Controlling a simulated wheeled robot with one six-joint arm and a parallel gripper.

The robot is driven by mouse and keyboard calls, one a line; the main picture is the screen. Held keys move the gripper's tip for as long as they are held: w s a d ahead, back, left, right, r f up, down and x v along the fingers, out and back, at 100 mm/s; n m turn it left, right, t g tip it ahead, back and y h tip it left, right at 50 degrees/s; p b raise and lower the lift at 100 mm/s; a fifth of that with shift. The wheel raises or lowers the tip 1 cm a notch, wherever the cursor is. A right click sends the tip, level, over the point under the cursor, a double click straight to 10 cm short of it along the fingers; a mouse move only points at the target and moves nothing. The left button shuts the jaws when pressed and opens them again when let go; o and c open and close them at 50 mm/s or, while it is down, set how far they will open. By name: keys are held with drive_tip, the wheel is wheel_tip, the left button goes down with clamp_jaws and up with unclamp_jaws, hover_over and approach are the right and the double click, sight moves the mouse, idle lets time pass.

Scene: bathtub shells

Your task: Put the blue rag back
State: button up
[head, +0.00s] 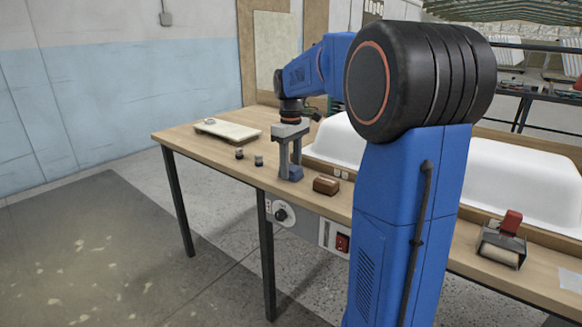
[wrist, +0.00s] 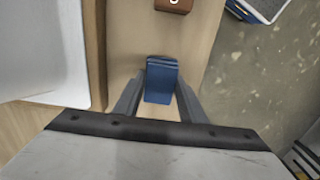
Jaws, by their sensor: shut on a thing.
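The blue rag (wrist: 161,82) is a folded dark blue block between my gripper's fingers in the wrist view. In the head view the rag (head: 296,173) shows low at the fingertips, close above or on the wooden table (head: 185,138). My gripper (head: 290,176) points straight down and is shut on the rag. It also shows in the wrist view (wrist: 158,98). I cannot tell whether the rag touches the tabletop.
A brown block (head: 326,185) lies right of the rag. White tub shells (head: 345,143) stand behind. Two small dark items (head: 258,160) and a pale board (head: 227,130) lie to the left. A roller tool (head: 502,243) is at far right. The table's front edge is close.

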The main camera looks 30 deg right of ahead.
sight(291, 167)
drive_tip(key=shift+f, duration=0.15)
drive_tip(key=o, duration=1.1)
wheel_tip(291, 167, up, 12)
drive_tip(key=s+a+f+m+t, duration=0.1)
drive_tip(key=s+a+f, duration=0.2)
drive_tip(key=s+a, duration=0.35)
drive_tip(key=s+a+f+m+t, duration=0.1)
drive_tip(key=s+a+f, duration=0.25)
drive_tip(key=s, duration=0.55)
drive_tip(key=s+a+f+m+t, duration=0.1)
drive_tip(key=s+a+f, duration=0.2)
drive_tip(key=s+f, duration=0.3)
drive_tip(key=s+a+f+m+t, duration=0.1)
drive_tip(key=s+a+f, duration=0.1)
drive_tip(key=s+f, duration=0.5)
drive_tip(key=shift+s+a+f+t, duration=0.15)
drive_tip(key=shift+s+a+t, duration=0.25)
drive_tip(key=shift+s, duration=0.45)
